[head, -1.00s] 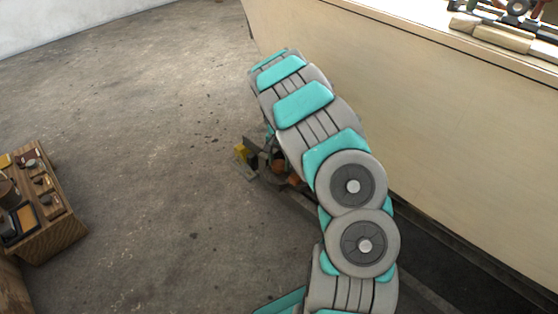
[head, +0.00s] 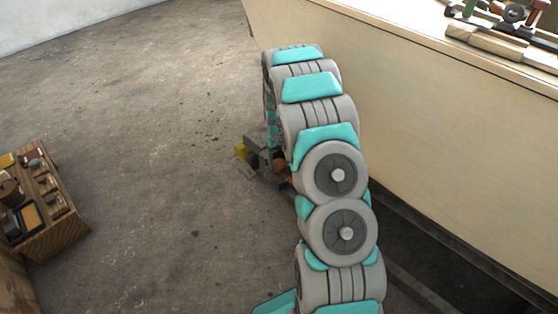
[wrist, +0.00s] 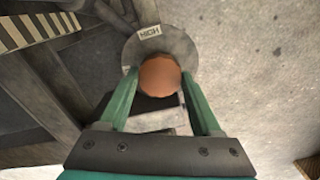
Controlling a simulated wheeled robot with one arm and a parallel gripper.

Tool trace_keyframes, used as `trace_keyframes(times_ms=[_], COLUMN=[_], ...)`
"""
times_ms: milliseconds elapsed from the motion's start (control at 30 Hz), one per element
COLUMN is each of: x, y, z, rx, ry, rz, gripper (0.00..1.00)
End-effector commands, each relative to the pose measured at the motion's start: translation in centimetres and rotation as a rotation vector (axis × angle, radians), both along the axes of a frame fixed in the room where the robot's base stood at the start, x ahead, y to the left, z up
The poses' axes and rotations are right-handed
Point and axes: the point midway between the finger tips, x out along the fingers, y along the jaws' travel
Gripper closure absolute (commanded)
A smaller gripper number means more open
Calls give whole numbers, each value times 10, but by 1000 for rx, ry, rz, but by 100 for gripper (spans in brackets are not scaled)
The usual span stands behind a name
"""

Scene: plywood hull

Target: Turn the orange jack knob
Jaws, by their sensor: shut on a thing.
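The orange jack knob (wrist: 160,76) is round and sits in front of a grey disc (wrist: 177,48) with a "HIGH" label in the wrist view. My gripper (wrist: 160,88) has its two green fingers on either side of the knob and is shut on it. In the head view the knob (head: 279,167) shows as a small orange patch low beside the plywood hull, partly hidden by my arm.
A striped block (wrist: 35,30) and grey beams are at the left in the wrist view. The plywood hull (head: 430,120) stands right of my arm, with tools on top. A wooden crate (head: 55,225) is at the left. The floor between is clear.

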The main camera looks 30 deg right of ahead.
Motion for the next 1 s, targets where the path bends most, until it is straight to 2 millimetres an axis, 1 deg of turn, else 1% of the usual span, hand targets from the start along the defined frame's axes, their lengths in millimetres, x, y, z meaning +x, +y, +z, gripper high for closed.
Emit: trace_keyframes(times_ms=[200, 500, 733, 1000], x=[1, 1, 1, 1], y=[1, 0, 0, 0], z=[1, 1, 1, 1], rx=[0, -1, -1, -1], ry=[-2, -3, -3, -3], rz=[174, 329, 378, 387], gripper=[90, 90, 90, 90])
